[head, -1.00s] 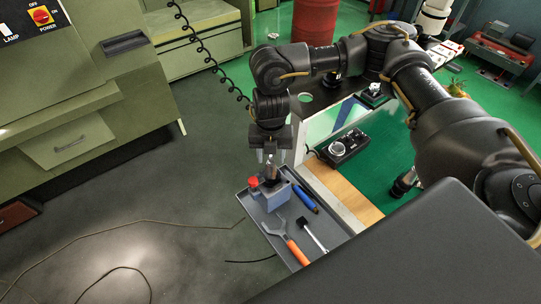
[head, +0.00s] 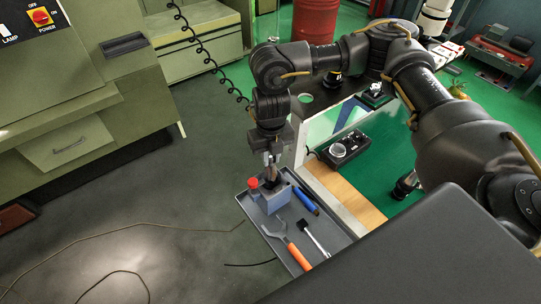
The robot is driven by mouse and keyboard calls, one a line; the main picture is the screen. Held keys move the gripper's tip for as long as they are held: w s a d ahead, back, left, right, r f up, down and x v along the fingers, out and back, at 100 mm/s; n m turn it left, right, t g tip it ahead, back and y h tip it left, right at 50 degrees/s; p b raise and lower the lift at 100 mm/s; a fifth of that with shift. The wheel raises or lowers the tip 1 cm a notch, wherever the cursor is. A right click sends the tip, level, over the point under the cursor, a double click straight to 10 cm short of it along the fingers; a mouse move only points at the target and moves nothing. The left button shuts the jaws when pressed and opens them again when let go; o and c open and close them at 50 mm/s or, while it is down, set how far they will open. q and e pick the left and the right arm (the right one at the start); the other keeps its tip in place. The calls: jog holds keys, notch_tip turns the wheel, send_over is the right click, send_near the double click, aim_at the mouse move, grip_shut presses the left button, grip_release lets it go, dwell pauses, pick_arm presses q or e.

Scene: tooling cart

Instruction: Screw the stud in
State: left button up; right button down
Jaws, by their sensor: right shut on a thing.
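My right gripper (head: 271,158) points straight down over the tray on the cart and is shut on a thin upright piece, which I take to be the stud; the fingers mostly hide it. Directly below is a blue-grey block (head: 272,202) with a dark part on top and a red knob (head: 253,183) at its left. The fingertips are just above or at the dark part; I cannot tell whether the stud's lower end is in a hole. My left gripper is not in view.
The grey tray (head: 343,238) also holds a blue-handled tool (head: 306,200), an orange-handled tool (head: 299,257) and a black-headed brush-like tool (head: 315,239). A black control box (head: 345,148) stands right of the gripper. A green machine cabinet (head: 70,148) is at the left; open floor lies between.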

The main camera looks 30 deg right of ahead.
jog(key=m+p, duration=0.3)
jog(key=shift+r+m, duration=0.25)
jog(key=shift+m, duration=0.15)
jog(key=shift+m+p, duration=0.5)
jog(key=shift+f+m, duration=0.25)
jog(key=shift+m, duration=0.35)
jog(key=shift+m, duration=0.9)
jog(key=m, duration=0.4)
jog(key=shift+m, duration=0.3)
